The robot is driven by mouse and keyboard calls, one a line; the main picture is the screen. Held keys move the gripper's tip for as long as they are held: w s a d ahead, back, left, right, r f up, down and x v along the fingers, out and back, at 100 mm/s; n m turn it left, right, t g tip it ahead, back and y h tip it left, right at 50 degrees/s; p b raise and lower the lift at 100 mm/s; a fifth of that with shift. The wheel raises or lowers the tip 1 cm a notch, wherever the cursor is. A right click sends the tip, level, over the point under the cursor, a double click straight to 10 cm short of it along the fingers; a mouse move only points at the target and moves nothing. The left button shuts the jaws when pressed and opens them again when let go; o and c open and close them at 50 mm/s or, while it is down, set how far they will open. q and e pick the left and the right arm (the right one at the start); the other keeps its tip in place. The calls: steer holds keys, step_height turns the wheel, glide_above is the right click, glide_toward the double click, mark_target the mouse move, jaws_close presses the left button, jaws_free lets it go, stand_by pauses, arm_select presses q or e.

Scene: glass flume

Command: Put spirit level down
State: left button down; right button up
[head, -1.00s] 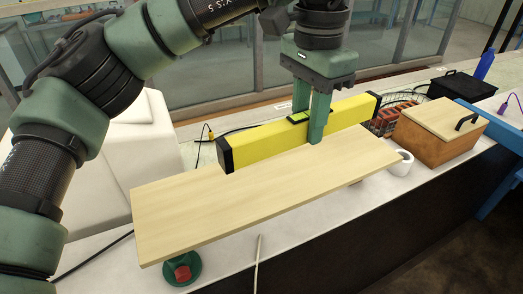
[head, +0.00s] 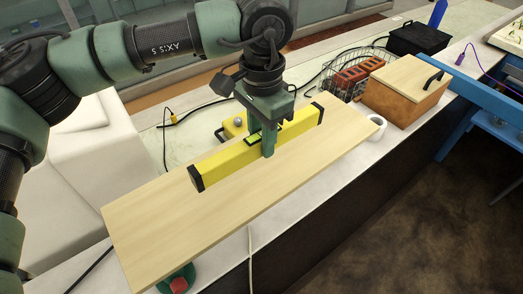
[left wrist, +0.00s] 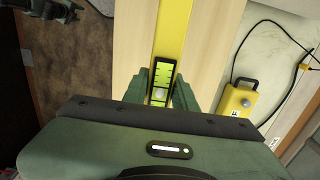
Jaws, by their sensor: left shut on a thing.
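The yellow spirit level (head: 222,164) has black end caps and lies lengthwise along a pale wooden board (head: 165,222). My left gripper (head: 263,142) is shut across the middle of the level, with a finger on each long side. The level is at or just above the board's top; I cannot tell whether it touches. In the left wrist view, the level (left wrist: 173,30) runs between the fingers, and its green vial (left wrist: 160,88) shows there. The board (left wrist: 218,30) lies beneath it. My right gripper is not in view.
The board rests on a green support with a red part (head: 178,284) at its near end. A yellow box with a button (head: 232,128) stands behind the level. A wire basket (head: 345,80), a wooden-lidded box (head: 400,95) and a white roll (head: 377,132) are to the right.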

mark_target(263, 169)
arm_select(q)
steer(key=shift+d+f, duration=0.15)
steer(key=shift+f, duration=0.55)
steer(key=shift+s+f, duration=0.1)
steer(key=shift+f, duration=0.2)
step_height(263, 169, down, 3)
steer(key=shift+f+p, duration=0.2)
steer(key=shift+p, duration=0.65)
steer(key=shift+f, duration=0.25)
steer(key=c, duration=1.1)
jaws_free()
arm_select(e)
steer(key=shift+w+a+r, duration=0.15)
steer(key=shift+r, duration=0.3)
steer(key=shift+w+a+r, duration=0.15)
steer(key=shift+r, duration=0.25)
